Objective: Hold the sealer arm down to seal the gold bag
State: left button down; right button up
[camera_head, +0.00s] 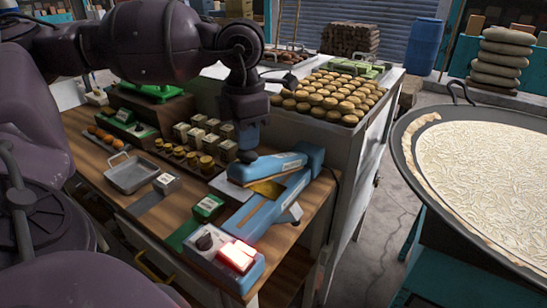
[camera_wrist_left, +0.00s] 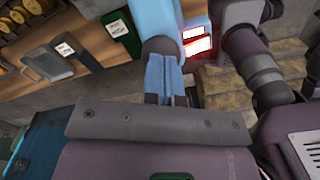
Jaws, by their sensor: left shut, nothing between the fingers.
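The blue sealer (camera_head: 245,218) stands on the wooden table, with a lit red-white panel (camera_head: 238,255) on its near end. Its blue upper arm (camera_head: 285,165) lies low over the base, with a dark round knob (camera_head: 247,156) at its left end. The gold bag (camera_head: 266,188) shows partly between the arm and the base; the rest is hidden. My left gripper (camera_head: 248,148) points down at the knob, its fingers shut with nothing between them. It seems to touch the knob. In the left wrist view the shut blue fingers (camera_wrist_left: 174,98) are against or just before the knob.
A counter of round pastries (camera_head: 325,97) is behind. A wide pan (camera_head: 480,170) stands at the right across open floor.

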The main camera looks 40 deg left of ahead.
aim_at(243, 153)
pick_arm(q)
jog(key=shift+f, duration=0.35)
pick_arm(e)
jog(key=shift+w+f, duration=0.2)
pick_arm(q)
jog(key=shift+f, duration=0.1)
jog(key=shift+s+d+f+b, duration=0.1)
jog(key=shift+s+f+b, duration=0.5)
jog(key=shift+f, duration=0.4)
jog(key=shift+s+f, duration=0.25)
jog(key=shift+f, duration=0.15)
pick_arm(e)
jog(key=shift+s+f, duration=0.2)
jog(key=shift+f, duration=0.5)
pick_arm(q)
jog(key=shift+s+f, duration=0.1)
jog(key=shift+f, duration=0.05)
pick_arm(e)
jog(key=shift+f, duration=0.1)
